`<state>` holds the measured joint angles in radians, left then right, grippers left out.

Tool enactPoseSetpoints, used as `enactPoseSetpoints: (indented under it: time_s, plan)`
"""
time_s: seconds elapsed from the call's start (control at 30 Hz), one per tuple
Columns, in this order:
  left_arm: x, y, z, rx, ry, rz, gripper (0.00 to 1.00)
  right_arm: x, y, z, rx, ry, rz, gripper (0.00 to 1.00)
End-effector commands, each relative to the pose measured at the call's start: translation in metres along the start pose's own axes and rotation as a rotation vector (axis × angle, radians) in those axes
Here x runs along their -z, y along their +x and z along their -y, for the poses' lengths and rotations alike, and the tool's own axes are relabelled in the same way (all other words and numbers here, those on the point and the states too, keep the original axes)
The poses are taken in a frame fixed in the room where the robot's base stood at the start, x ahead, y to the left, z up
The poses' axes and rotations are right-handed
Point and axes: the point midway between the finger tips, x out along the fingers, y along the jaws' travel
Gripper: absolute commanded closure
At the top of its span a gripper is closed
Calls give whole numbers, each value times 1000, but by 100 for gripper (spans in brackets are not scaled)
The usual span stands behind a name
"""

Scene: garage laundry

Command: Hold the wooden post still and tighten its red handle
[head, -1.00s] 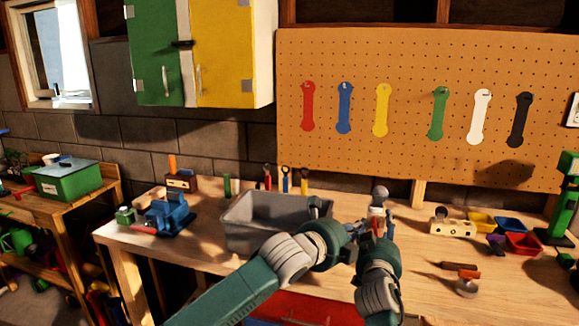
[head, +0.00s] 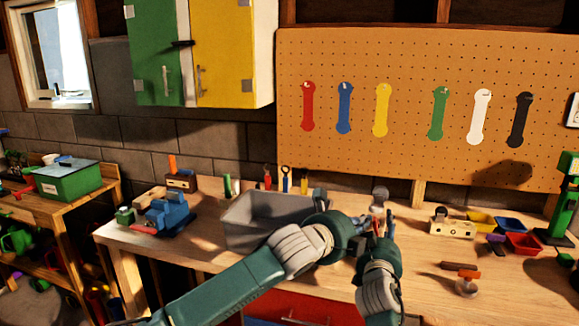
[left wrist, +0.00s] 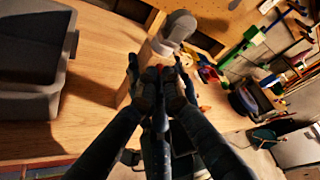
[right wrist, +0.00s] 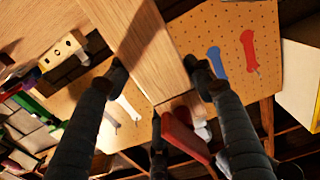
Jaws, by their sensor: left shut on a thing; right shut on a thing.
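The wooden post (right wrist: 150,55) stands on the workbench and fills the space between the fingers of my right gripper (right wrist: 160,75), which press on its sides. A grey rounded cap (head: 380,194) tops the post and also shows in the left wrist view (left wrist: 178,27). The red handle (right wrist: 185,136) shows beside the post in the right wrist view. My left gripper (left wrist: 160,82) is shut on the red handle, with only a little red showing between its fingers. In the head view both hands meet close together at the post and hide most of it and the handle.
A grey bin (head: 262,222) stands just left of the hands. A blue vise (head: 168,214) is further left. A wooden block with holes (head: 451,227) and colored trays (head: 524,244) are on the right. A small orange-handled tool (head: 467,281) lies near the front.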

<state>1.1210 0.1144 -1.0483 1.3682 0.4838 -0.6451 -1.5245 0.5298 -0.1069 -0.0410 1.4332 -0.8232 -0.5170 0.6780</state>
Motion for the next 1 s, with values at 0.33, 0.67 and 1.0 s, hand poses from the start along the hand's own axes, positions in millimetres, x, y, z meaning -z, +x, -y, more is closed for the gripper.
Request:
enactPoseSetpoints:
  time_s: [0.33,0.67,1.0]
  plan:
    - [4,0,8,14,0,-6,100,0,-1,4,7,-4,-2,83]
    - [-3,-4,12,18,2,-5,100,-1,-1,4,7,-5,1,83]
    - [12,-32,6,9,1,-6,100,-1,0,2,3,-3,1,83]
